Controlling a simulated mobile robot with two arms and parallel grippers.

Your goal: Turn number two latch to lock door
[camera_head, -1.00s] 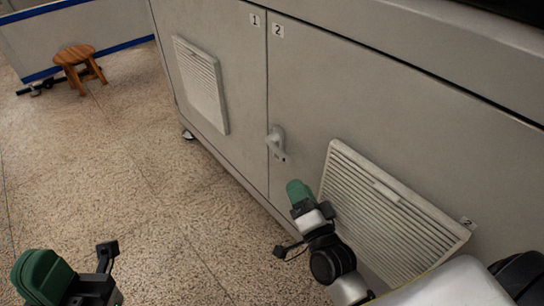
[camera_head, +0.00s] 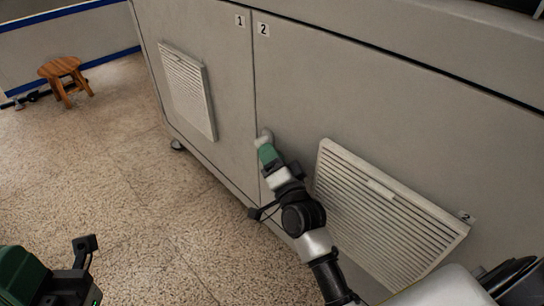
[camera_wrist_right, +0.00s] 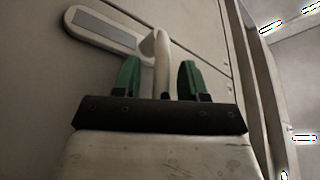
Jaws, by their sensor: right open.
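The number two latch (camera_head: 265,135) is a light grey handle on the door marked 2, near the seam with door 1. My right gripper (camera_head: 266,152) is at the latch and covers most of it in the head view. In the right wrist view the latch handle (camera_wrist_right: 162,65) stands between the two green fingers of my open right gripper (camera_wrist_right: 157,78), with gaps on both sides. Its backplate (camera_wrist_right: 105,34) lies behind to the upper left. My left gripper (camera_head: 20,275) shows only in part at the lower left; its fingertips' opening is unclear.
Door 2 (camera_head: 330,100) has a louvred vent (camera_head: 385,215) right of my right arm. Door 1 has another vent (camera_head: 188,90). Both doors look closed. A wooden stool (camera_head: 65,75) stands far left on open speckled floor (camera_head: 100,160).

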